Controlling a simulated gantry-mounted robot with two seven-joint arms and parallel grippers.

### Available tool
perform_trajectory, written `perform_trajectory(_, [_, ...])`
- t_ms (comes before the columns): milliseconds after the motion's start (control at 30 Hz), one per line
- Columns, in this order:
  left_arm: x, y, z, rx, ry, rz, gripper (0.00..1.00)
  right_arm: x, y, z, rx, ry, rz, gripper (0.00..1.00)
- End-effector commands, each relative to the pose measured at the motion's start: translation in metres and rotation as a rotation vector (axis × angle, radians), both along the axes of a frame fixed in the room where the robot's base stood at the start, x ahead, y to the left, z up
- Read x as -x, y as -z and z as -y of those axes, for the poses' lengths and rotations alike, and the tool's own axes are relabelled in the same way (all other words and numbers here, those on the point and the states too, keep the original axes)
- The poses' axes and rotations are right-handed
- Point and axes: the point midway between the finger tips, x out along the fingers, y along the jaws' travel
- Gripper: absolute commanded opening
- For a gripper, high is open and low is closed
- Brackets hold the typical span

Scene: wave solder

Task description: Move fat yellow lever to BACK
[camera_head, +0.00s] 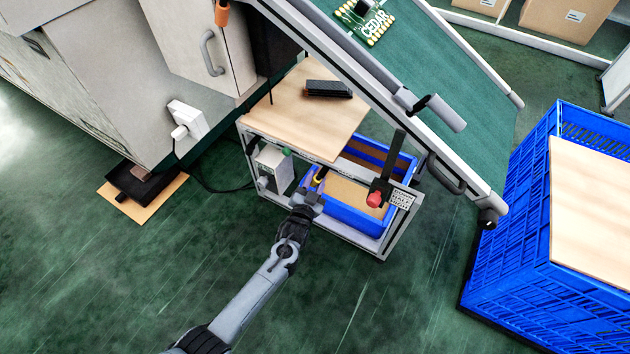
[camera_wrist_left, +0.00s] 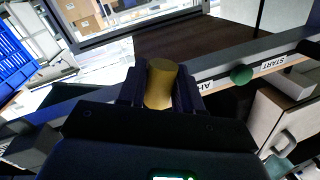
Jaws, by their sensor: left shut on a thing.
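The fat yellow lever (camera_head: 320,174) is a short thick yellow grip at the front of the wooden-topped cart. In the left wrist view its round yellow end (camera_wrist_left: 161,82) sits between the two dark fingers. My left gripper (camera_head: 309,197) reaches the cart's front from below and is shut on the lever. The lever's lower part and its base are hidden by the gripper. I cannot read a BACK marking in either view. My right gripper is not in view.
A green knob (camera_head: 286,152) and a red knob (camera_head: 374,200) flank the lever. A blue bin (camera_head: 357,219) sits in the cart. The floor in front is clear.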

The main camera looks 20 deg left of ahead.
Motion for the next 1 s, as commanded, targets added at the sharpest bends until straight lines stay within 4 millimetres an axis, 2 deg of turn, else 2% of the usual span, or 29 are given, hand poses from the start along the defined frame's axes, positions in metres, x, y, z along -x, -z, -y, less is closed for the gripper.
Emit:
perform_trajectory(367, [0.001, 0.0, 0.006, 0.151, -0.001, -0.025, 0.04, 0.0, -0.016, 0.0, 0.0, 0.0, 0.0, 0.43])
perform_trajectory(1000, [0.005, 0.001, 0.03, 0.666, -0.001, -0.106, 0.04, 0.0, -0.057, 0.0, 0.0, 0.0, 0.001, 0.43])
